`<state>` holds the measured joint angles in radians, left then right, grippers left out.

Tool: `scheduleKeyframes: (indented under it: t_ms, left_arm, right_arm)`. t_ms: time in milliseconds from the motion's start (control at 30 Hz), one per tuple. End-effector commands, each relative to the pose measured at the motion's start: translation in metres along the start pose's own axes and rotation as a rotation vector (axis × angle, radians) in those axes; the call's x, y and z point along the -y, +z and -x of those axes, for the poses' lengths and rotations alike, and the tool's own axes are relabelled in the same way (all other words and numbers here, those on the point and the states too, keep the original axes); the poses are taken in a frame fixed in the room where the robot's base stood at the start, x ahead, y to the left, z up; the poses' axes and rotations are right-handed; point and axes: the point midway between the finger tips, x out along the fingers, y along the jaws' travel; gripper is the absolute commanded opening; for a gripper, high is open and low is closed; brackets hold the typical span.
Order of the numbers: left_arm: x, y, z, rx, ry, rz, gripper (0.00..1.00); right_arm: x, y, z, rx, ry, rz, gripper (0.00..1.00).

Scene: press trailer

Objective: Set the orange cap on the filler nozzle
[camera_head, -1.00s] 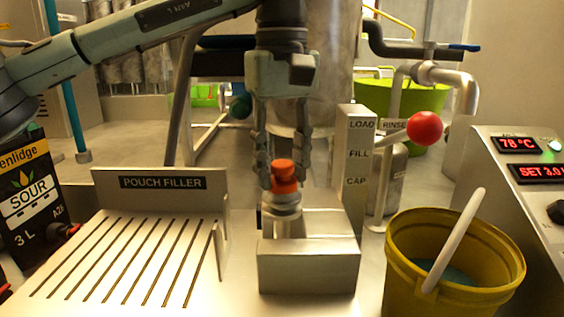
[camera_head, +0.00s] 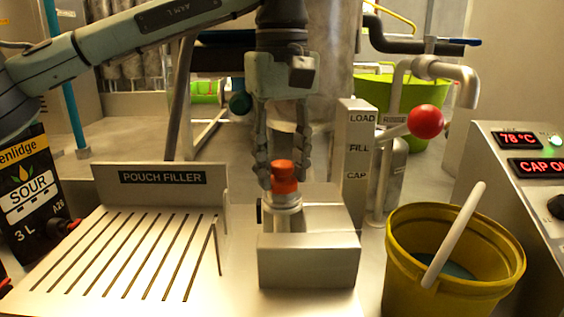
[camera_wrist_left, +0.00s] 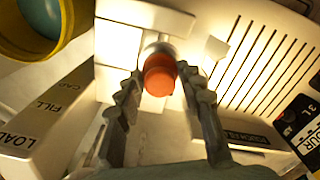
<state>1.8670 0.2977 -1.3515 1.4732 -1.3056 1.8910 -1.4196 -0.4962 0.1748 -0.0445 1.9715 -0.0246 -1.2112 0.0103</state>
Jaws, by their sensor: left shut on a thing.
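The orange cap (camera_head: 285,178) sits upright on top of the metal filler nozzle (camera_head: 284,213), on the block at the centre of the head view. I see no gap between cap and nozzle. My left gripper (camera_head: 285,182) comes down from above and is shut on the cap, one finger on each side. In the left wrist view the cap (camera_wrist_left: 160,76) lies between the fingertips (camera_wrist_left: 160,88), with the nozzle (camera_wrist_left: 158,48) mostly hidden behind it. My right gripper is in neither view.
A slotted pouch filler tray (camera_head: 130,250) is left of the nozzle, with a black SOUR pouch (camera_head: 32,200) beyond it. A lever with a red knob (camera_head: 426,121) and a LOAD/FILL/CAP post (camera_head: 355,150) stand right. A yellow bucket (camera_head: 405,270) is front right. The control panel (camera_head: 530,165) reads CAP ON.

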Motion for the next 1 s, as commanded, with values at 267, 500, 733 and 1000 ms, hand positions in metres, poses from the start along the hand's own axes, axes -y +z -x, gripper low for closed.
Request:
scheduleKeyframes:
  t_ms: [267, 500, 733, 1000]
  left_arm:
    - [0.000, 0.000, -0.003, 0.000, 0.001, 0.000, 0.46]
    - [0.000, 0.000, -0.002, 0.000, 0.000, 0.000, 0.46]
    - [0.000, 0.000, 0.016, 0.000, -0.001, 0.000, 0.46]
    - [0.000, 0.000, 0.035, 0.000, 0.001, 0.001, 0.46]
  right_arm:
    - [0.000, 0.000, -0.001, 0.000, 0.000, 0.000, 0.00]
    - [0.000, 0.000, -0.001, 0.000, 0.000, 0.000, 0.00]
    - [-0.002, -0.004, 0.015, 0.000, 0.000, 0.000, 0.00]
    - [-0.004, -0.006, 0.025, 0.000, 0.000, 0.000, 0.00]
